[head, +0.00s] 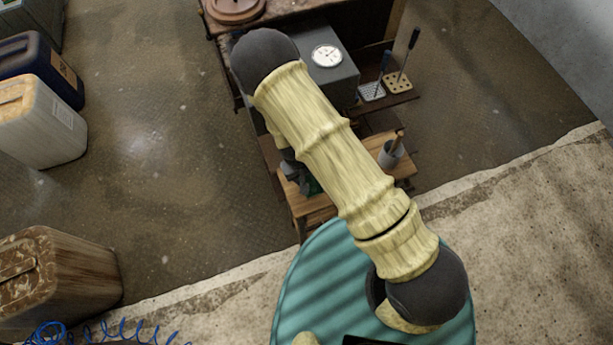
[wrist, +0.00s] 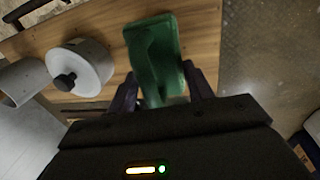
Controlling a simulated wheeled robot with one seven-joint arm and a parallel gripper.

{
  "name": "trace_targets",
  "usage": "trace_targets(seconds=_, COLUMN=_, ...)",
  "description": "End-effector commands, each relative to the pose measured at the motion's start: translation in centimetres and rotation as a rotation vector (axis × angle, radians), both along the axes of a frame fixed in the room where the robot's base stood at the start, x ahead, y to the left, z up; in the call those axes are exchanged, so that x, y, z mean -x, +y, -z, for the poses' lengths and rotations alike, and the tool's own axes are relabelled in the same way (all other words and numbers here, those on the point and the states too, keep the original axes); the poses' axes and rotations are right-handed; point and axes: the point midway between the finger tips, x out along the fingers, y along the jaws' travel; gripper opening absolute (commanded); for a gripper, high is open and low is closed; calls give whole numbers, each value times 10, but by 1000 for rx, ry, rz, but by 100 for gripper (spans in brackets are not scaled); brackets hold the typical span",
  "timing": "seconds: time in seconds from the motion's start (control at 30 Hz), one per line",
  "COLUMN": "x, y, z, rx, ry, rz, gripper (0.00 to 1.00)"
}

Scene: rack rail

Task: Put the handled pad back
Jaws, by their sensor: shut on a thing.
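The handled pad (wrist: 153,48) is green and shows in the wrist view, stretching forward from between my fingers. My gripper (wrist: 160,78) is shut on it, with one dark finger on each side. The pad is over the right part of a wooden board (wrist: 203,40); I cannot tell whether it touches the board. In the head view my gripper (head: 293,174) is partly hidden behind my arm. Only a small green bit of the pad (head: 313,186) shows there, above the wooden bench (head: 306,207).
A white round container with a dark knob (wrist: 80,66) and a grey cup (wrist: 20,82) are left of the pad. The head view shows a grey cup with a stick (head: 391,153), a grey box with a dial (head: 340,75) and tool holders (head: 398,83). Jerrycans (head: 40,125) stand left.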

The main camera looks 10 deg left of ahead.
Motion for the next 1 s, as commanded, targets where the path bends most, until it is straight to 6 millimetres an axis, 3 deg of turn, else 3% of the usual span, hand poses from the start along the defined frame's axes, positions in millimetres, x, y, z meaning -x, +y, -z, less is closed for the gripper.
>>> trace_targets(seconds=0.2, x=0, y=0, z=24, rx=0, ry=0, rz=-1, gripper=30)
trace_targets(seconds=0.43, x=0, y=0, z=26, rx=1, ry=1, rz=0, gripper=27)
trace_targets(seconds=0.47, x=0, y=0, z=26, rx=1, ry=1, rz=-1, gripper=57)
trace_targets(seconds=0.57, x=0, y=0, z=26, rx=1, ry=1, rz=-1, gripper=77)
trace_targets(seconds=1.0, x=0, y=2, z=18, rx=-2, ry=-2, rz=-1, gripper=77)
